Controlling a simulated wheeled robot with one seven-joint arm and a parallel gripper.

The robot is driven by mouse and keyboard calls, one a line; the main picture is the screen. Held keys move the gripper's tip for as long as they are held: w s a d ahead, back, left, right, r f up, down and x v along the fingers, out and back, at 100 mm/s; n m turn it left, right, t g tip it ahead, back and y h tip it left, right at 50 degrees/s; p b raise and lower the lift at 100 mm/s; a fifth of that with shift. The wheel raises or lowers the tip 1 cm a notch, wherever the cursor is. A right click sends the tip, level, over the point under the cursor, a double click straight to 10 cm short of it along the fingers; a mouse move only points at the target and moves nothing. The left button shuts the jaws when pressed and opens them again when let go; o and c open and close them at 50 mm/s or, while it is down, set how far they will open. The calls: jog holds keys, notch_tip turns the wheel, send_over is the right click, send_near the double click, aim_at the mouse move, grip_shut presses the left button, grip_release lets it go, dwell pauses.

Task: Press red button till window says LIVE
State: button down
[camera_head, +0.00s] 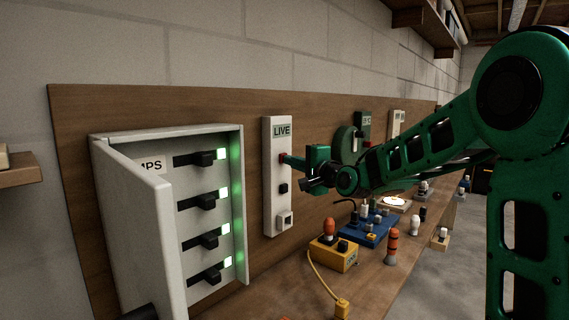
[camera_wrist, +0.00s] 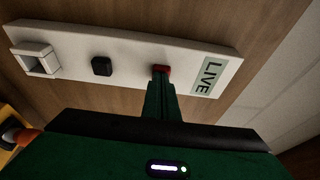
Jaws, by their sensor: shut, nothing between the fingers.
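A tall white panel (camera_head: 270,210) is fixed upright to the wooden board. Its window (camera_head: 282,131) at the top reads LIVE; the same window (camera_wrist: 208,76) shows in the wrist view. Below the window is the red button (camera_head: 282,158), also seen in the wrist view (camera_wrist: 161,69). My gripper (camera_head: 287,158) is shut and empty, its fingertips at the red button and seemingly touching it. The fingers hide part of the button in the wrist view. A black button (camera_head: 283,188) and a square white socket (camera_head: 284,221) sit lower on the panel.
A grey breaker box (camera_head: 240,200) with an open door and several lit switches stands to the left. The bench below holds a yellow box (camera_head: 335,255) with a cable, a blue tray (camera_head: 366,236) and small bulbs. Other wall devices (camera_head: 362,127) are to the right.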

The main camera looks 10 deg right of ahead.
jog(key=shift+w, duration=0.1)
jog(key=s+d, duration=0.3)
jog(key=s, duration=0.2)
jog(key=shift+d, duration=0.25)
dwell(0.4)
